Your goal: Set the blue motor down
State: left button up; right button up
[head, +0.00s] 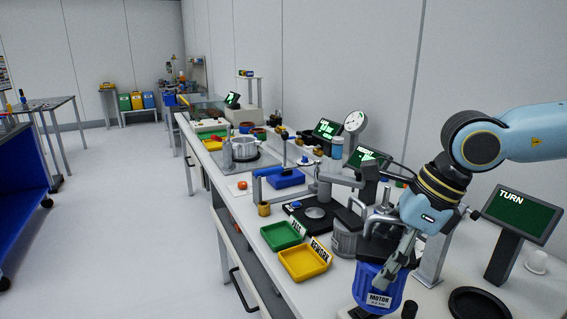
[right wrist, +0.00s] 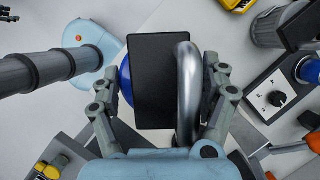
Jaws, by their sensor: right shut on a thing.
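The blue motor (head: 368,285) is a ribbed blue cylinder with a "MOTOR" label, upright at the bottom right of the head view. My right gripper (head: 397,262) is shut on its upper part. In the right wrist view the fingers (right wrist: 162,95) stand on either side of a black block (right wrist: 152,80) and a bent metal bar, and a strip of the blue motor (right wrist: 126,80) shows beside the block. The motor's underside is near dark parts on the bench; I cannot tell whether it touches them. My left gripper is not in view.
A green tray (head: 268,246) and a yellow "REWORK" tray (head: 291,276) lie left of the motor. A grey ribbed housing (head: 344,240) stands just behind it. A "TURN" screen (head: 521,213) and a black round dish (head: 478,304) are to the right.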

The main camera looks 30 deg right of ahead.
jog(key=shift+w+f+b, duration=0.15)
jog(key=shift+w+b, duration=0.05)
jog(key=shift+b, duration=0.25)
jog(key=w+b, duration=0.1)
jog(key=w+f+b, duration=0.1)
jog(key=shift+a+f+b, duration=0.15)
jog(key=shift+f+b, duration=0.05)
jog(key=shift+b, duration=0.1)
jog(key=w+f, duration=0.2)
jog(key=w, duration=0.1)
jog(key=w+d+f, duration=0.1)
jog(key=w+f, duration=0.5)
jog(key=shift+w+d+f, duration=0.1)
jog(key=shift+d+f, duration=0.05)
jog(key=shift+f, duration=0.4)
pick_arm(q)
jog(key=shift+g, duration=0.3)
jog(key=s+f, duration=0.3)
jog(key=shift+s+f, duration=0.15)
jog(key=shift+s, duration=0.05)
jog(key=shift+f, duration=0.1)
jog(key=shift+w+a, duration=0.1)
pick_arm(e)
jog(key=o, duration=1.6)
jog(key=shift+f, duration=0.1)
